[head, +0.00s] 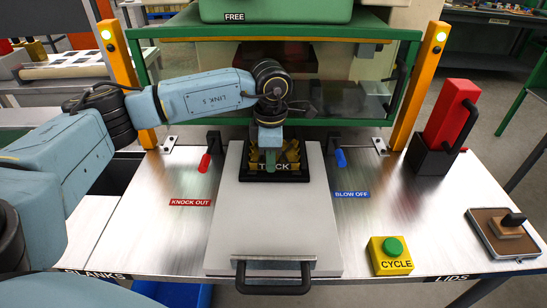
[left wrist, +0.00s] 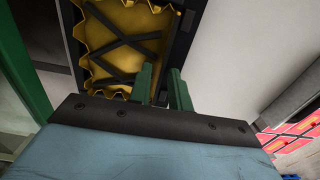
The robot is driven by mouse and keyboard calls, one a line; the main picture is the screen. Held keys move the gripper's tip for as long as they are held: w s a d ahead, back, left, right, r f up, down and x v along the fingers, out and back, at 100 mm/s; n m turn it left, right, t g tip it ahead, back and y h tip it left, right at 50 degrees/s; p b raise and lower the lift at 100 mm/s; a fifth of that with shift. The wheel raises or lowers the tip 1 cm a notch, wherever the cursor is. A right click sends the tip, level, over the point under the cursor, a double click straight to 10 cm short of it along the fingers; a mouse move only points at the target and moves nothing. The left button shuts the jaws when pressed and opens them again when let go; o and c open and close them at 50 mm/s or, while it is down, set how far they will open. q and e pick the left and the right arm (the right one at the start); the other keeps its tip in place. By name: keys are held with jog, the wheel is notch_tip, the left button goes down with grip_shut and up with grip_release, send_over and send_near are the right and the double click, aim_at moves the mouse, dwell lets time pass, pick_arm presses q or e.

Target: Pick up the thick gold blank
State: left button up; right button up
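A black tray (head: 243,176), lettered with a partly hidden word ending in "CK", sits at the far end of a pale slide plate. Gold, jagged-edged metal (head: 292,156) shows in it on both sides of my left gripper (head: 270,163), which points down over the tray's middle. In the left wrist view, the gold metal (left wrist: 138,20) has a scalloped edge and dark crossed bars over it. The two green fingers of the left gripper (left wrist: 164,82) stand apart with a narrow gap, nothing visibly held, at the tray's edge. Whether they touch the gold is unclear. My right gripper is out of view.
The pale slide plate (head: 272,225) has a black front handle (head: 273,279). A red knock-out lever (head: 204,163) and blue blow-off lever (head: 340,158) flank the tray. A yellow CYCLE box (head: 390,258) stands front right. The green press frame (head: 290,32) rises behind.

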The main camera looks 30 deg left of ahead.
pick_arm(q)
jog(key=shift+f, duration=0.15)
grip_shut()
